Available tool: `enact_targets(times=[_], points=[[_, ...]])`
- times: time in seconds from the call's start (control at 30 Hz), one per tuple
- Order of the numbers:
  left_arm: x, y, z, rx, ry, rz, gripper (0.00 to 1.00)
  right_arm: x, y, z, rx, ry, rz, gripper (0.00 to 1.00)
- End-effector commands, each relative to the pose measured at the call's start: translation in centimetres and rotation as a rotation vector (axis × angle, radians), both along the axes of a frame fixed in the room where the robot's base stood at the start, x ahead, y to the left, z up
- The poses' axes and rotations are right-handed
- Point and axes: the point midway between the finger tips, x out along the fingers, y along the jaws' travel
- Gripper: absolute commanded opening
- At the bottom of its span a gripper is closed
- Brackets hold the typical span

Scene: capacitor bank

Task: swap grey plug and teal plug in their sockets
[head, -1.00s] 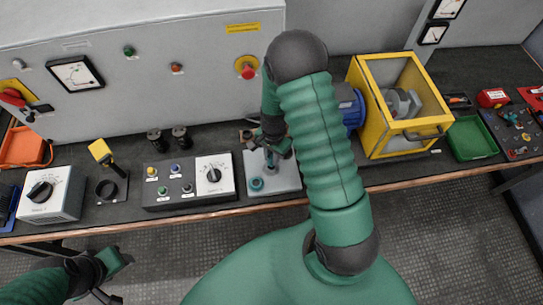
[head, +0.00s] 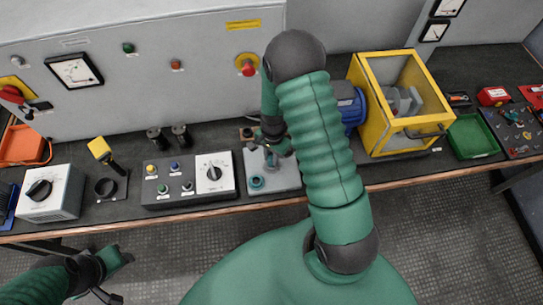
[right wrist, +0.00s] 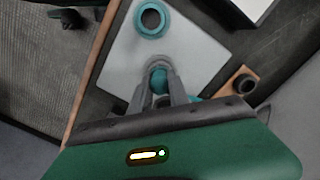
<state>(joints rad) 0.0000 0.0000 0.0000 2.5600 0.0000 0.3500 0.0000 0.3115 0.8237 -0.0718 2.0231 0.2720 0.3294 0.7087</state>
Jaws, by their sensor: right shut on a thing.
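A pale plate (head: 284,183) lies on the bench and bears a teal ring-shaped socket (head: 257,183) near its front left. In the right wrist view this socket (right wrist: 152,18) shows a dark, empty-looking hole. My right gripper (head: 272,158) is over the back of the plate. In its wrist view its fingers (right wrist: 160,83) are shut on a teal piece, which looks like the teal plug (right wrist: 158,79). More teal (right wrist: 193,99) shows beside the fingers, mostly hidden. I cannot make out the grey plug. My left gripper (head: 122,258) is away from the plate at lower left; its jaws are unclear.
A small brown block with a dark round top (right wrist: 245,83) stands beside the plate. A switch box (head: 190,181) is left of the plate. A blue motor (head: 350,108) and yellow frame (head: 402,132) stand to the right. A grey cabinet (head: 150,85) closes off the back.

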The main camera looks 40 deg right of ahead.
Motion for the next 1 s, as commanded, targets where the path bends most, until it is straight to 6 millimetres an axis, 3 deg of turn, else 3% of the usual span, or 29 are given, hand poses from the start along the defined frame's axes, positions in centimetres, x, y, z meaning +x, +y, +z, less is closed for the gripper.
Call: enact_targets(times=[0.67,0.7,0.87,1.0], points=[[0.00,0.00,-0.76,0.000,0.000,0.000,0.46,0.01,0.00,-1.11,0.000,0.000,0.000,0.00],[0.00,0.00,-0.76,0.000,0.000,0.000,0.46,0.01,0.00,-1.12,0.000,0.000,0.000,0.25],[0.00,0.00,-0.76,0.000,0.000,0.000,0.46,0.00,0.00,-1.12,0.000,0.000,0.000,0.46],[-0.01,0.00,-0.76,0.000,0.000,0.000,0.46,0.00,0.00,-1.12,0.000,0.000,0.000,0.47]])
